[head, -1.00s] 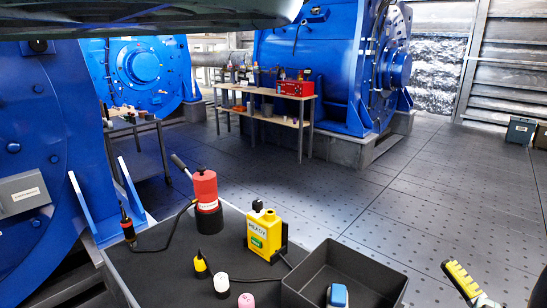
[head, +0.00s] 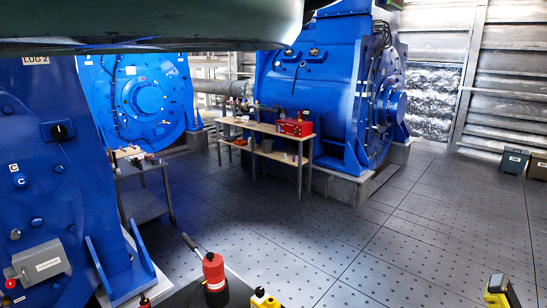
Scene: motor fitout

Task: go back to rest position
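No gripper shows clearly in the head view. A dark rounded body, likely part of my arm, crosses the top left of the picture and hides what lies behind it. At the bottom edge, a red cylinder (head: 214,272) with a dark base and a slanted handle stands on a dark work surface (head: 182,296). The top of a yellow unit (head: 262,299) shows to its right, mostly cut off. A yellow and dark piece (head: 499,290) shows at the bottom right; I cannot tell what it is.
A large blue motor (head: 40,170) stands close on the left. Another blue motor (head: 330,90) stands behind a wooden bench (head: 262,128) with a red box (head: 295,128). A small cart (head: 145,205) stands at left. Bins (head: 514,161) are far right. The perforated floor (head: 400,225) is open.

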